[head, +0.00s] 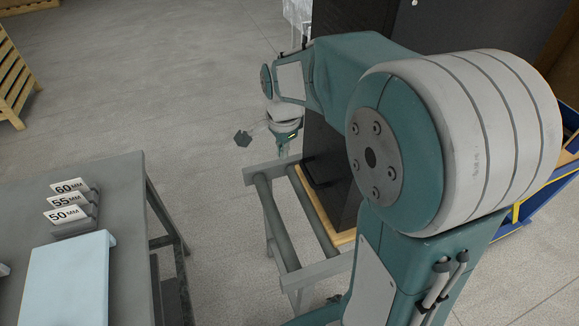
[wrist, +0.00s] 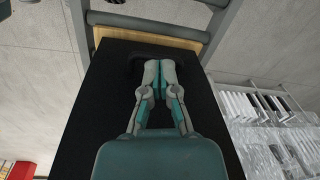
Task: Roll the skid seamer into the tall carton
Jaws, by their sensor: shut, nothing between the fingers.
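The seamer, a black upright body (head: 325,140), stands on a pale wooden skid (head: 343,237) on a grey rail frame. My arm hides much of it in the head view. In the wrist view its broad black face (wrist: 105,105) fills the middle, with the skid's wooden edge (wrist: 150,38) beyond. My gripper (wrist: 159,66) is shut and empty, its fingertips together over the black face near a dark raised or recessed part. I cannot tell whether they touch it. No tall carton is clearly identifiable; a brown surface (head: 560,72) shows at the right edge of the head view.
The grey frame (head: 283,235) has open rails. A grey table (head: 125,215) at left bears 50, 55 and 60 MM labelled pieces (head: 72,205). A blue rack (head: 545,200) stands right, a wooden crate (head: 12,80) far left. Floor between is clear.

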